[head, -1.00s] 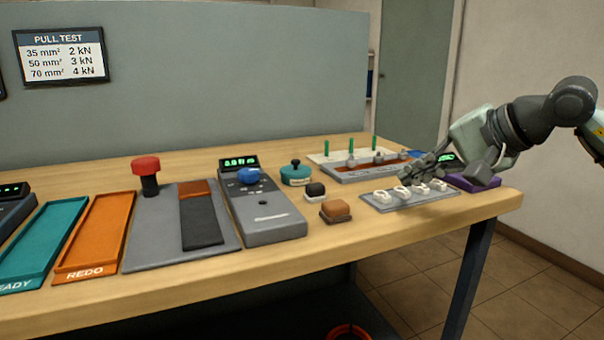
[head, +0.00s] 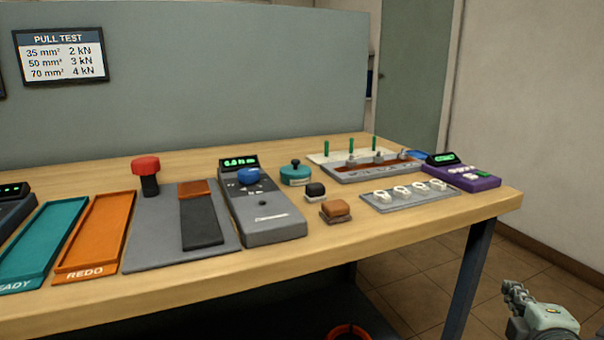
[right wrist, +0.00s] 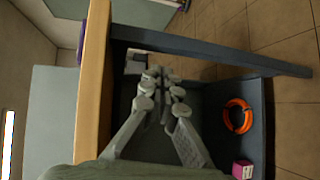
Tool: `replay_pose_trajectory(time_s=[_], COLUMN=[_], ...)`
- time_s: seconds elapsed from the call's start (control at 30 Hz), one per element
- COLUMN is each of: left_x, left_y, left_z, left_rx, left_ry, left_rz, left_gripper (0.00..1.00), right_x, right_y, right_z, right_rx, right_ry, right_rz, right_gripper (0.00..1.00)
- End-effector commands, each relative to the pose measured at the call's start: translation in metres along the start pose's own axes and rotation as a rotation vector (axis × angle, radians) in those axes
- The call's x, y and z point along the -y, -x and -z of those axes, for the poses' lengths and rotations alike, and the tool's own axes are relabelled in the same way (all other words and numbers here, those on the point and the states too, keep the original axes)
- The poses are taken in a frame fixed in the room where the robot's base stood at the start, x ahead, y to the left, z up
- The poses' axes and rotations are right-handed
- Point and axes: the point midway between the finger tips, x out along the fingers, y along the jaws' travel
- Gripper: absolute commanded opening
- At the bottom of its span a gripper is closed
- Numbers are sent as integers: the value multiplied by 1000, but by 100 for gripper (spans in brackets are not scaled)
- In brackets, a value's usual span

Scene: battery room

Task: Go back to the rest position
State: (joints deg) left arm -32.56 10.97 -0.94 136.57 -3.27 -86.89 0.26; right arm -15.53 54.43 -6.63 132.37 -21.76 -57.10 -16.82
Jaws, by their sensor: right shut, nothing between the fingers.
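My right gripper (head: 518,300) shows at the bottom right of the head view, low beside the workbench (head: 300,262) and clear of everything on it. It also shows in the right wrist view (right wrist: 162,82), where its fingers are together with nothing between them. Part of my right arm shows beside it at the lower right edge. My left gripper is outside both views.
An orange ring (right wrist: 238,116) lies below the bench.

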Motion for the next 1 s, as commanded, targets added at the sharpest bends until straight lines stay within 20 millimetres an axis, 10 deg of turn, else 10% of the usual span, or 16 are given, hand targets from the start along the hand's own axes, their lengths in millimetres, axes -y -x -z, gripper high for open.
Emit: replay_pose_trajectory(time_s=[0.2, 0.53, 1.0], left_x=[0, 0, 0], left_y=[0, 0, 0], left_z=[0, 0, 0], left_rx=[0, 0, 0], left_ry=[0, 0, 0], left_rz=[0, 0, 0], left_gripper=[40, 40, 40], right_x=[93, 172, 248], right_y=[41, 113, 158], right_z=[-58, -111, -40], right_rx=[243, 533, 581], right_ry=[-190, -311, -704], right_rz=[289, 547, 723], right_gripper=[0, 0, 0])
